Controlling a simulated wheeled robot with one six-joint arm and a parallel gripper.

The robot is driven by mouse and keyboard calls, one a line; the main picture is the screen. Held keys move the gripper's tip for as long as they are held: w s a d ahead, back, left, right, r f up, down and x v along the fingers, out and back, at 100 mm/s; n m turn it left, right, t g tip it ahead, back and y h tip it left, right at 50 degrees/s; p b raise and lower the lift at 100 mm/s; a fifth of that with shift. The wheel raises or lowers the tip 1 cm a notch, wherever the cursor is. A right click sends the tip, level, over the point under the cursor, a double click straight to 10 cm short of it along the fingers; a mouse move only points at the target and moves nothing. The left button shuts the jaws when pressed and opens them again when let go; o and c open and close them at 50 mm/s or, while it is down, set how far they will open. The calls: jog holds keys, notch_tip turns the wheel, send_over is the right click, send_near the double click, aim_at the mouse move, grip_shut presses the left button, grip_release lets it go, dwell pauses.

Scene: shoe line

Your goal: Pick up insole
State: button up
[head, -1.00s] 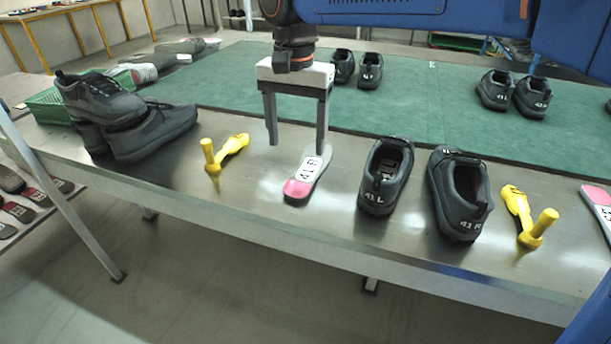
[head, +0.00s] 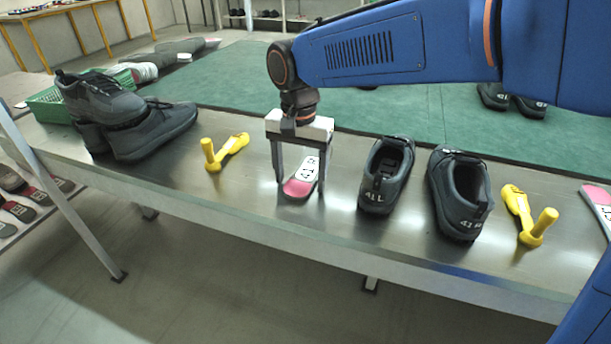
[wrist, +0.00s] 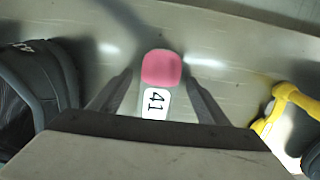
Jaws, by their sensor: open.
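An insole with a pink heel (head: 297,188) and a white label lies flat on the metal bench, between a yellow tool and the left shoe of a dark pair. My gripper (head: 299,188) is open and low over it, one finger on each side of the insole. In the wrist view the insole's pink end (wrist: 161,68) and its "41" label show between the two fingers (wrist: 162,92), with gaps on both sides. The far part of the insole is hidden behind my gripper. I cannot tell whether the fingertips touch the bench.
The shoe marked 41 L (head: 386,176) stands close to the right, with its mate (head: 459,195) beyond. Yellow tools (head: 226,151) lie on both sides. Stacked dark shoes (head: 150,131) and a green basket (head: 50,105) stand at left. A second insole (head: 598,205) lies at far right.

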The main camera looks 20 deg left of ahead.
jog(key=c, duration=1.1)
jog(key=shift+c, duration=0.2)
notch_tip(320, 180, up, 10)
